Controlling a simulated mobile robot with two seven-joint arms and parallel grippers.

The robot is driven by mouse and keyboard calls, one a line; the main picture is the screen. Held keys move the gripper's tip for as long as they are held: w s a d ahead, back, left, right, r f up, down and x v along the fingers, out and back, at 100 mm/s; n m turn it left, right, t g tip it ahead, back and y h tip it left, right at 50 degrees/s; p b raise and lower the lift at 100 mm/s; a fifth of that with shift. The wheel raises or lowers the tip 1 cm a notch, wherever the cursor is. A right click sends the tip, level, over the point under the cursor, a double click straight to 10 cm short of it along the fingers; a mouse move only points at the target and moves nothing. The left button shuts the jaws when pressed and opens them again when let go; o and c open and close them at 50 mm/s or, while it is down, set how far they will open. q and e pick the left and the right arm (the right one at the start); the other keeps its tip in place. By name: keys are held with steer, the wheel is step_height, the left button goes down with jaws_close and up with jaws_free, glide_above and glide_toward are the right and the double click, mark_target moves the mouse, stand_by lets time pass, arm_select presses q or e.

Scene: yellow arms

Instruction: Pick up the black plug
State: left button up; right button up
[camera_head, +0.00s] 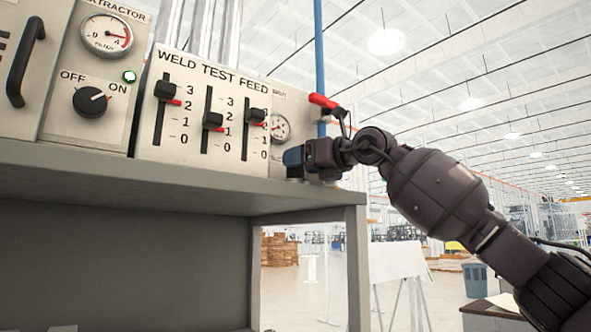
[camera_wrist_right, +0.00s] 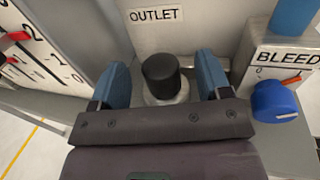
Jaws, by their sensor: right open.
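The black plug (camera_wrist_right: 161,75) is a short dark cylinder seated upright on a pale round fitting below the OUTLET label, in the right wrist view. My right gripper (camera_wrist_right: 160,88) is open, with one blue finger on each side of the plug and a visible gap to each. In the head view my right gripper (camera_head: 294,158) is at the right end of the panel row, and the plug is hidden there. My left gripper is not in view.
A blue BLEED knob (camera_wrist_right: 274,101) sits close to the right finger. The slider panel (camera_head: 205,110) stands to the left on a grey bench (camera_head: 180,190). A blue pipe with a red lever (camera_head: 323,101) rises behind my right gripper.

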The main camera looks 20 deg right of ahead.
steer(key=x, duration=0.2)
steer(key=shift+w+a+p, duration=0.2)
steer(key=shift+w+p, duration=0.05)
steer(key=shift+p, duration=0.05)
steer(key=shift+s+d, duration=0.1)
steer(key=shift+c, duration=0.2)
steer(key=c, duration=1)
